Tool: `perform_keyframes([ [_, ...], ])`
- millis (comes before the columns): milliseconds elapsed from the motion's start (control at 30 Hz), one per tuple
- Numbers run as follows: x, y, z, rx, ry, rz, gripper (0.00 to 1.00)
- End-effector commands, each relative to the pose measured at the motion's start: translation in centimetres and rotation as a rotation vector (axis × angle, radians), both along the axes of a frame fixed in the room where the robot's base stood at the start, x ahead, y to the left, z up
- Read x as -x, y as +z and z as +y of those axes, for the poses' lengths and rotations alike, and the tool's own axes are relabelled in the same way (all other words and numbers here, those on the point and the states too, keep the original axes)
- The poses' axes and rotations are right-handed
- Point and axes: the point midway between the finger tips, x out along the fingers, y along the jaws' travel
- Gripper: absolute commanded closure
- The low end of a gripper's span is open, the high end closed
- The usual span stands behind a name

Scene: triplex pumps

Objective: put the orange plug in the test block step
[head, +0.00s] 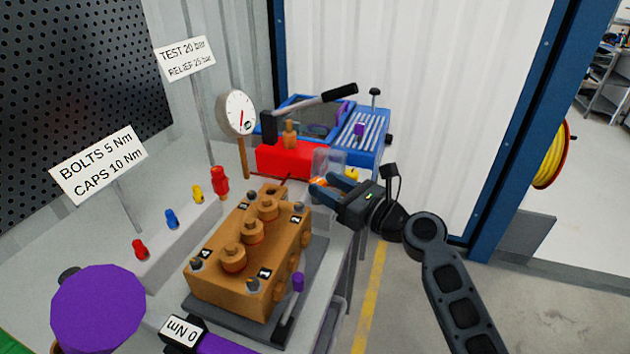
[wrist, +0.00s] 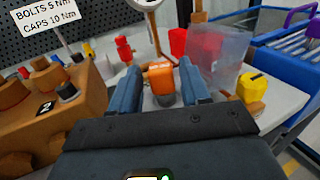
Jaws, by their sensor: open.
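The orange plug (wrist: 160,79) stands upright in the wrist view, with a darker grey lower part, between the two blue fingers of my gripper (wrist: 163,88). The fingers are apart, one on each side of it; whether either touches it I cannot tell. In the head view the orange plug (head: 318,182) shows only in part, beside the tips of my gripper (head: 317,188). A red block (head: 283,158), possibly the test block, stands just behind it with a clear guard (head: 328,160) at its right. The step itself I cannot make out.
The brown pump block (head: 250,250) with several caps stands left of my gripper. A yellow plug (wrist: 253,87) sits to the right of the fingers. A gauge (head: 237,113) and a blue tray (head: 372,140) are behind. A grey rail holds coloured pegs (head: 172,218) at the left.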

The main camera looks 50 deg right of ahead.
Motion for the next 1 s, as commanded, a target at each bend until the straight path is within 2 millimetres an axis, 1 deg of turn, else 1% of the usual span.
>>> perform_keyframes([
  [33, 1.3, -0.3, 0.0, 0.0, -0.001, 0.003, 0.54],
  [100, 2.7, -0.2, 0.1, 0.0, -0.001, 0.002, 0.54],
  [300, 5.8, -0.1, 0.3, 0.001, -0.001, 0.002, 0.54],
  [433, 6.8, -0.1, 0.3, 0.0, 0.0, 0.0, 0.54],
  [667, 7.2, 0.0, 0.4, 0.003, 0.001, 0.001, 0.54],
  [733, 7.4, -0.4, 0.7, 0.029, -0.001, 0.015, 0.54],
  [767, 7.6, -0.8, 1.0, 0.056, -0.003, 0.029, 0.54],
  [867, 8.9, -2.9, 2.7, 0.225, -0.011, 0.105, 0.54],
  [900, 9.7, -4.0, 3.6, 0.329, -0.011, 0.147, 0.54],
  [967, 11.2, -5.5, 5.0, 0.509, -0.003, 0.212, 0.54],
  [1000, 12.3, -6.4, 6.0, 0.633, 0.007, 0.254, 0.54],
])
